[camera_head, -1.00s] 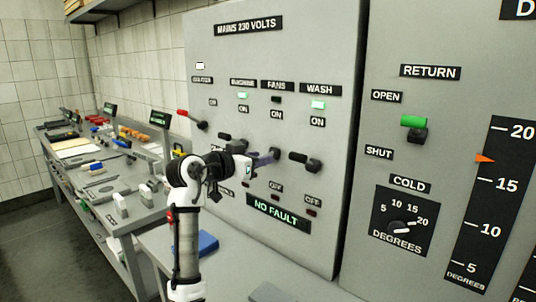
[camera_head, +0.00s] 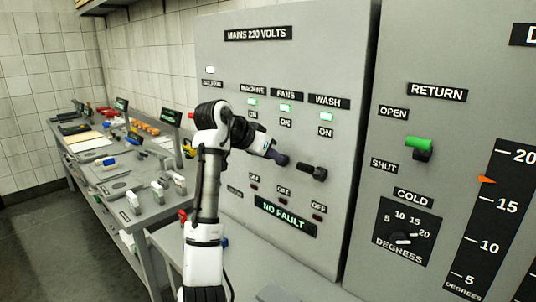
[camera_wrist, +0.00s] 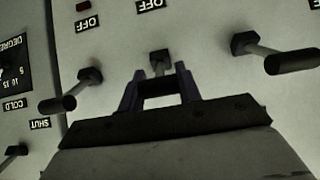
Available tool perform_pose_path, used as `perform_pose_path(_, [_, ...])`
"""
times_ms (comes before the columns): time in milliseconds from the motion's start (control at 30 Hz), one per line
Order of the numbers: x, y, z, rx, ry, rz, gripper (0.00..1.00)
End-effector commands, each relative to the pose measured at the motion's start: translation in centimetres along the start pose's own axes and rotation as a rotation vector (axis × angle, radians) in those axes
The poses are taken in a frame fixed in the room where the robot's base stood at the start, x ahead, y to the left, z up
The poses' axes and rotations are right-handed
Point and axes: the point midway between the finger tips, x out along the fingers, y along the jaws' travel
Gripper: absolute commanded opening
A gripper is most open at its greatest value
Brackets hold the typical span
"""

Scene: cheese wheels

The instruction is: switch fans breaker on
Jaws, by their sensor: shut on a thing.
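The fans breaker (camera_wrist: 160,60) is the middle lever in the wrist view, its mount between the two dark fingertips. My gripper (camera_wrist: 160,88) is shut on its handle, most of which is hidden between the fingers. In the head view my gripper (camera_head: 279,158) is at the grey mains panel (camera_head: 340,60), below the FANS label (camera_head: 286,96) and hiding the lever. The fans lamp (camera_head: 285,109) is lit green. FANS has an ON plate (camera_head: 285,124) above the lever and an OFF plate below.
The wash breaker (camera_head: 312,172) sticks out close to the right of my gripper. My arm hides the machine breaker in the head view. The NO FAULT sign (camera_head: 286,216) is below. A green return lever (camera_head: 419,144) is on the right panel. A cluttered bench (camera_head: 130,190) stands left.

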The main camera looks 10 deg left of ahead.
Motion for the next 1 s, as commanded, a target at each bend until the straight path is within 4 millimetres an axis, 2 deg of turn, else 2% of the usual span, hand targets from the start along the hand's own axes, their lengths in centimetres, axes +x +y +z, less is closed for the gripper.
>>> perform_pose_path(333, [0.0,0.0,0.0,-0.001,-0.004,0.0,0.0])
perform_pose_path(367, [0.0,0.0,0.0,-0.001,-0.004,0.0,0.36])
perform_pose_path(500, [0.0,0.0,0.0,-0.001,-0.003,0.0,0.55])
perform_pose_path(833, [-0.2,0.0,0.0,0.0,-0.002,-0.001,0.56])
perform_pose_path(1000, [-2.1,0.0,0.1,0.001,0.001,-0.002,0.56])
